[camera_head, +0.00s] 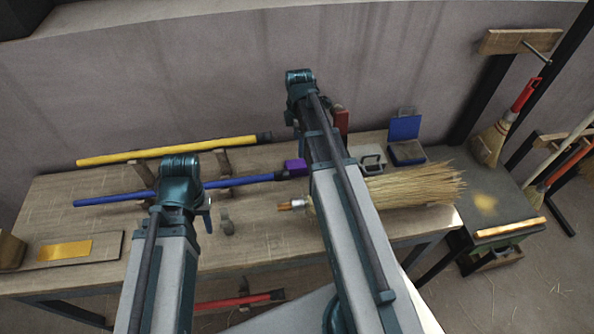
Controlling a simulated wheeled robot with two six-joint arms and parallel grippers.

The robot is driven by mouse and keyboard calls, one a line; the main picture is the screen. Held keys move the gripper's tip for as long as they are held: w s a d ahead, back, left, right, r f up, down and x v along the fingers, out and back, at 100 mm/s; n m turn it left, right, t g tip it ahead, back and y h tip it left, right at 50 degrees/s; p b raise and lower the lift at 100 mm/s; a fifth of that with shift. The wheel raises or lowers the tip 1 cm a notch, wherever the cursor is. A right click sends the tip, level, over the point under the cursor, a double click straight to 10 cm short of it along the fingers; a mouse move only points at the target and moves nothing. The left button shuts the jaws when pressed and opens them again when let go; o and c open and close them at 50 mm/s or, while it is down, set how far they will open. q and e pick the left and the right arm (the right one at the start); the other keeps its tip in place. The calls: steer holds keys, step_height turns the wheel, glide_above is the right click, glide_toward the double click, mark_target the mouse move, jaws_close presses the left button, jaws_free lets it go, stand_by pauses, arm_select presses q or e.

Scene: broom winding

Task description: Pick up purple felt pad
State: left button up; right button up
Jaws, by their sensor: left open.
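The purple felt pad (295,167) is a small dark purple block on the workbench (262,215), at the right end of a blue handle and just left of my right arm. I cannot tell whether it touches the handle. My left gripper (217,222) is over the front part of the bench, left of the pad and nearer to me. It is open and apart from the pad, and I see nothing in it. My right arm reaches across the bench beside the pad; its gripper does not show.
A blue handle (120,198) and a yellow handle (190,147) lie on wooden supports. A straw broom head (415,188) lies right of my right arm. An open blue box (407,152) stands behind it. A board with a yellow patch (100,249) lies at left.

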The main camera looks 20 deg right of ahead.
mark_target(297, 163)
arm_select(q)
step_height(297, 163, down, 7)
steer(key=b, duration=0.5)
steer(key=shift+r, duration=0.2)
arm_select(e)
step_height(297, 163, down, 6)
steer(key=shift+f, duration=0.25)
arm_select(q)
steer(key=shift+r, duration=0.1)
step_height(297, 163, down, 5)
steer(key=b, duration=0.5)
steer(key=shift+f+b, duration=0.2)
steer(key=shift+b, duration=0.15)
arm_select(e)
steer(key=f, duration=0.5)
steer(key=shift+a+f, duration=0.1)
steer(key=shift+a, duration=0.2)
arm_select(q)
steer(key=shift+r, duration=0.1)
arm_select(e)
jaws_close()
